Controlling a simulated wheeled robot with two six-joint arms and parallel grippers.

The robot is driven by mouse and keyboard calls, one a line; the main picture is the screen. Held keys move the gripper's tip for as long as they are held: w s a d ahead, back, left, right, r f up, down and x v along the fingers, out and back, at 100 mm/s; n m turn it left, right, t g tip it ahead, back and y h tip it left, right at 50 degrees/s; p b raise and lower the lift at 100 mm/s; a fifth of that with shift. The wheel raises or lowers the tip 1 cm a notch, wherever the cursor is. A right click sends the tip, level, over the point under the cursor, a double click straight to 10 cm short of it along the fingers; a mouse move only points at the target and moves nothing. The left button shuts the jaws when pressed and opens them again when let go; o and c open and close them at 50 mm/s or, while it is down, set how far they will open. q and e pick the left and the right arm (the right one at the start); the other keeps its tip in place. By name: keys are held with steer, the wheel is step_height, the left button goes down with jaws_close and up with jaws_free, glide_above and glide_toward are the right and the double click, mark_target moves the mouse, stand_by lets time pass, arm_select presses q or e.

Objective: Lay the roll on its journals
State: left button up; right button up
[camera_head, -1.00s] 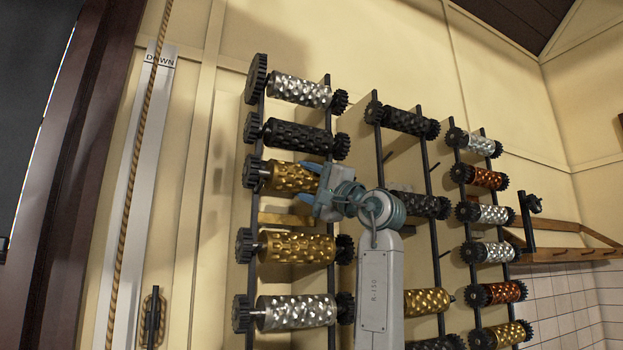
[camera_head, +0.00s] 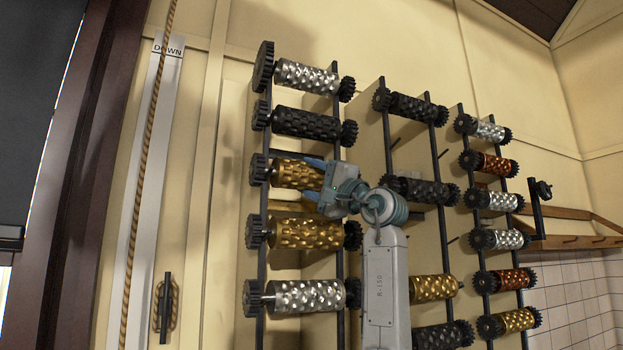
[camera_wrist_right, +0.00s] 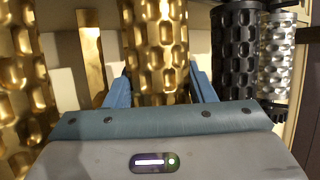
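The gold roll (camera_head: 292,174) with a dark gear (camera_head: 259,169) at its left end lies level in the left column of rolls, between a black roll above and another gold roll below. My right gripper (camera_head: 311,177) has one blue finger above it and one below. In the right wrist view the roll (camera_wrist_right: 160,45) stands between the two blue fingers, close against both. The roll's right end is hidden behind my gripper in the head view. I cannot tell whether its ends touch the rack supports. My left gripper is not in view.
Neighbouring rolls are close: the black one (camera_head: 305,124) above and the gold one (camera_head: 305,234) below. More rolls hang on racks to the right. A rope (camera_head: 150,130) runs down a board marked DOWN at left. A wooden peg shelf (camera_head: 575,242) is at far right.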

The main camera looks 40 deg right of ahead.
steer(key=o, duration=0.4)
steer(key=shift+a, duration=0.15)
steer(key=shift+o, duration=0.2)
steer(key=shift+s+f+b, duration=0.35)
steer(key=shift+b, duration=0.05)
steer(key=b+v, duration=0.5)
steer(key=v, duration=0.5)
steer(key=shift+r, duration=0.25)
